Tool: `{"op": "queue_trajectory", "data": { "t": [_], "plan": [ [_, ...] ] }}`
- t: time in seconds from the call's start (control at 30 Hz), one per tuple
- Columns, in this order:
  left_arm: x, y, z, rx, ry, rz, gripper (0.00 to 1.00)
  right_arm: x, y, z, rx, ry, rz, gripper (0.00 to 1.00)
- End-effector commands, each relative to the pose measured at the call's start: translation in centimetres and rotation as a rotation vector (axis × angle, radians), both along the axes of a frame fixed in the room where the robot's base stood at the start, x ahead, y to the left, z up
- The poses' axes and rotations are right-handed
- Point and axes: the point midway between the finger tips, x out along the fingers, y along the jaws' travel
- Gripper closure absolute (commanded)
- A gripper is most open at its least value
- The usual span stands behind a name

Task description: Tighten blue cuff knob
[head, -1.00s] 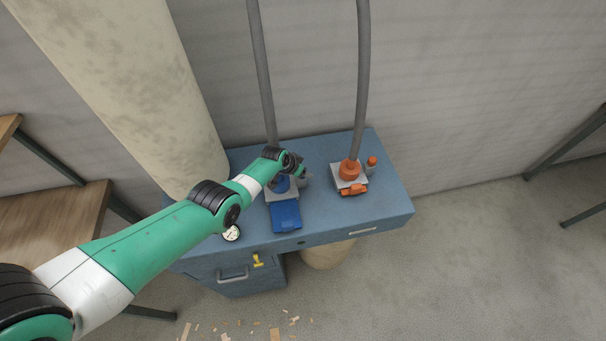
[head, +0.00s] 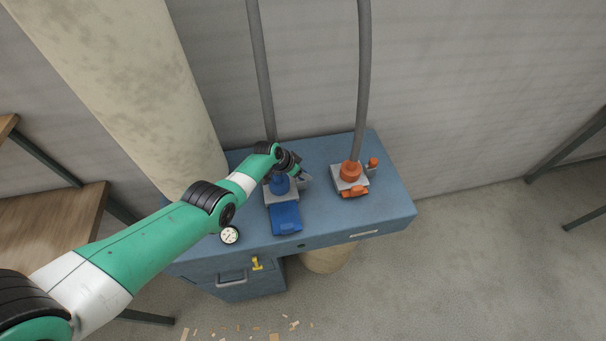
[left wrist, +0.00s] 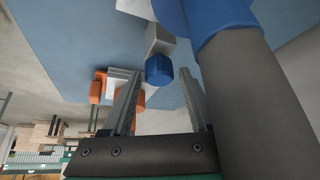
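The blue cuff (head: 279,185) sits around the base of the left grey hose, on a pale block on the blue desk. In the left wrist view the blue cuff (left wrist: 217,18) is at the upper right, and its blue knob (left wrist: 158,70) sticks out on a pale stem. My left gripper (left wrist: 163,105) is open, one finger on each side of the knob as seen there. I see no finger touching the knob. In the head view my left gripper (head: 303,174) is right beside the cuff and hides the knob. My right gripper is not in view.
A blue box-like part (head: 286,218) lies in front of the cuff. An orange cuff (head: 350,171) with its orange knob (head: 373,161) stands to the right. The grey hose (left wrist: 250,90) runs close beside my left gripper. A dial gauge (head: 229,235) is at the desk's front left.

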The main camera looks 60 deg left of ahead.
Motion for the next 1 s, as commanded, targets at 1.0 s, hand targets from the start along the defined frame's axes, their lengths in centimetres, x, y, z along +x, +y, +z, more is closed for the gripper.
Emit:
{"op": "queue_trajectory", "data": {
  "t": [1.0],
  "plan": [
    [0.1,-0.2,3.1,0.006,0.001,0.362,0.30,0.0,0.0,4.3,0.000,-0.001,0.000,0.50]
  ]
}}
